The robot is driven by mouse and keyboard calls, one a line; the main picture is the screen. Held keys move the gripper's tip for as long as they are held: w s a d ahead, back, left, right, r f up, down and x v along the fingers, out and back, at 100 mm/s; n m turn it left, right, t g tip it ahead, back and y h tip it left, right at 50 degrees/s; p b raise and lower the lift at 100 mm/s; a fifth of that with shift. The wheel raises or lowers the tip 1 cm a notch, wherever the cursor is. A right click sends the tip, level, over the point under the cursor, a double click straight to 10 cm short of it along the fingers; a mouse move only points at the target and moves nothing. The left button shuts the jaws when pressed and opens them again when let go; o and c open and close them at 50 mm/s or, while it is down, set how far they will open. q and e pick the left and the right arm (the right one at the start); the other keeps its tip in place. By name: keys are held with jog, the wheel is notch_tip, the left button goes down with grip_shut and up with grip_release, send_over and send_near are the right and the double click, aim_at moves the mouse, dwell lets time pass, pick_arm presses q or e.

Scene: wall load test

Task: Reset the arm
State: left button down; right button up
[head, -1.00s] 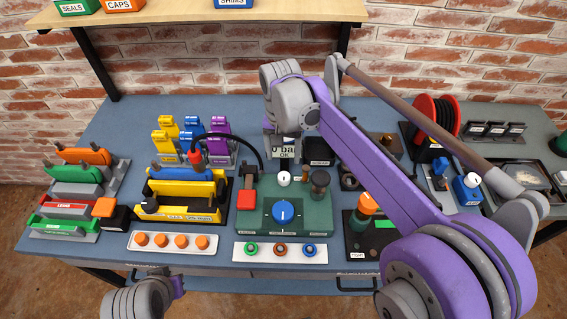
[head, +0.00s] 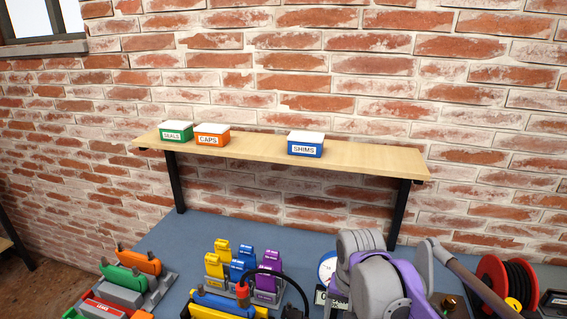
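My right arm (head: 385,285) is purple and grey and comes in at the lower right of the head view, over the workbench (head: 210,228). Its gripper is not visible; only the upper links show. My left arm and gripper are out of the picture. No object is seen in either gripper.
A wooden shelf (head: 370,170) on black brackets holds a green SEALS box (head: 176,132), an orange CAPS box (head: 212,135) and a blue SHIMS box (head: 306,144). The bench carries colored blocks (head: 243,262), orange and green fixtures (head: 130,275) and a red reel (head: 492,272). Brick wall stands behind.

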jog(key=s+d+f+n+t+p, duration=0.1)
jog(key=s+f+n+t, duration=0.1)
jog(key=s, duration=0.6)
jog(key=s+d+f+n+t, duration=0.2)
jog(key=s+f, duration=0.3)
jog(key=s, duration=0.3)
jog(key=shift+s+d+f+p, duration=0.25)
jog(key=shift+s+d+p, duration=0.05)
jog(key=shift+s+p, duration=0.1)
